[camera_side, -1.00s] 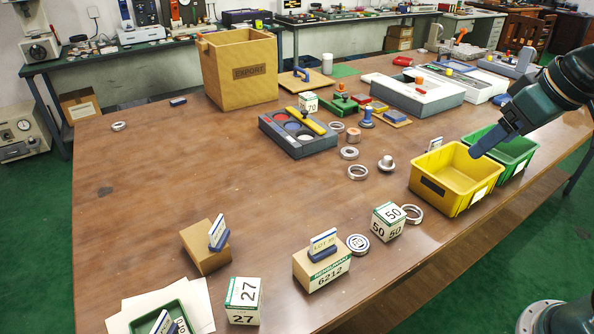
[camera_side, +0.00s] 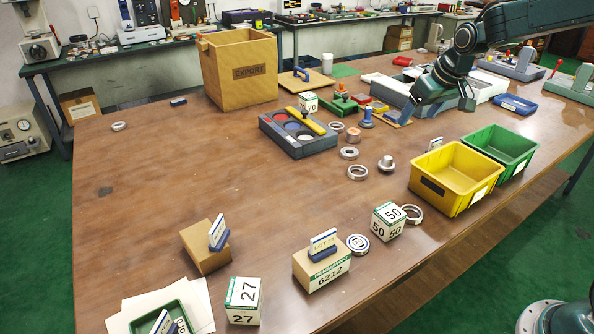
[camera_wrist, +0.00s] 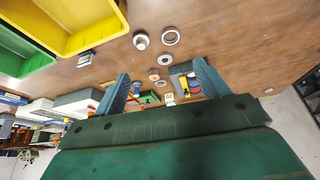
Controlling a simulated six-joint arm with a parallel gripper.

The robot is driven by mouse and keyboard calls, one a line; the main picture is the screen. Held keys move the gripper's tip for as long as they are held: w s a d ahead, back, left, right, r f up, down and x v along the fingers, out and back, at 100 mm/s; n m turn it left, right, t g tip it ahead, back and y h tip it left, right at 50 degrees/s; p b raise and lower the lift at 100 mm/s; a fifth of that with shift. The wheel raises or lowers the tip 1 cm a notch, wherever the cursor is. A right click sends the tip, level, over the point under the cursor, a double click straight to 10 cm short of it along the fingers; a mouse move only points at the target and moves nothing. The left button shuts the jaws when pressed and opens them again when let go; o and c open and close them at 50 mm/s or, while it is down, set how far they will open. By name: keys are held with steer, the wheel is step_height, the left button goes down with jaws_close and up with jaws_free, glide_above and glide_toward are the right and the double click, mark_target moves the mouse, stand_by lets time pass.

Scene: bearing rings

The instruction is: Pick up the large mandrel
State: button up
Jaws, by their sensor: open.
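A silver stepped piece (camera_side: 386,163) with a wide flange and a short upright boss stands on the table left of the yellow bin; it looks like a mandrel. It also shows in the wrist view (camera_wrist: 140,41). A copper-coloured cylinder (camera_side: 353,135) stands behind it, left, and shows in the wrist view (camera_wrist: 154,74). I cannot tell by label which is the large mandrel. My gripper (camera_side: 406,114) is behind the silver piece, near the blue-handled stamp. In the wrist view my gripper (camera_wrist: 162,86) has its fingers wide apart, with nothing gripped.
Steel rings (camera_side: 358,173) lie close left of the silver piece. A yellow bin (camera_side: 424,186) and green bin (camera_side: 515,153) stand to the right. A grey tray (camera_side: 292,148) and a blue-handled stamp (camera_side: 366,119) are nearby. The left table is mostly clear.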

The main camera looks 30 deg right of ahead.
glide_toward(389, 158)
steer(key=shift+m, duration=0.3)
steer(key=shift+x, duration=2.9)
steer(key=shift+s+f, duration=0.1)
steer(key=shift+s, duration=0.1)
steer(key=shift+x, duration=2.55)
steer(key=c, duration=1.4)
steer(key=shift+o, duration=0.2)
step_height(389, 158, up, 20)
